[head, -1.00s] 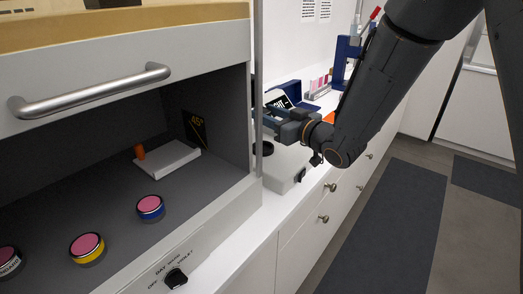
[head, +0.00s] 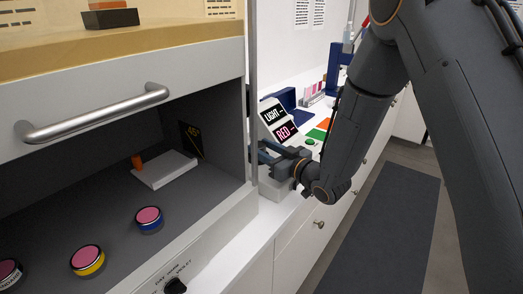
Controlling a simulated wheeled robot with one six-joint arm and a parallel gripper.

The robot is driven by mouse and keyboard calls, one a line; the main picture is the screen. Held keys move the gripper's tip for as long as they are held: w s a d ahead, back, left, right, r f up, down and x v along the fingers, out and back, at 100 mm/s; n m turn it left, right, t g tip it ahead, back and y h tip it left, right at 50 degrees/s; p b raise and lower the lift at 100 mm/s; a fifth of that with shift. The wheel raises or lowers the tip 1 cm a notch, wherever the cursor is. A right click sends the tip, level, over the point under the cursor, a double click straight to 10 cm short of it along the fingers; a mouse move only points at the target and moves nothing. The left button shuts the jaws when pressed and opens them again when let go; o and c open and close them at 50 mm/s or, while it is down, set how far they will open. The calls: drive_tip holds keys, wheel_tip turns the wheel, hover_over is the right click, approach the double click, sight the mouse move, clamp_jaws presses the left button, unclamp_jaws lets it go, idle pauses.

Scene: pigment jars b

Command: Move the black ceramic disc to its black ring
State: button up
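My gripper (head: 264,156) is low over the white counter, just right of the cabinet's edge post. The post and cabinet wall cut off part of its fingers, so I cannot tell whether it is open or holds anything. A white box-like device (head: 273,190) stands below the gripper and is mostly covered by it. I cannot make out the black ceramic disc or the black ring; my gripper and the post hide that area.
The open booth at left holds a blue-banded jar (head: 149,219), a yellow-banded jar (head: 88,261) and a white plate (head: 165,170). A metal handle (head: 100,114) juts out above.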

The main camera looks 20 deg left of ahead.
drive_tip(key=shift+f, duration=0.55)
drive_tip(key=shift+f, duration=0.1)
drive_tip(key=shift+f, duration=0.15)
drive_tip(key=o, duration=1.1)
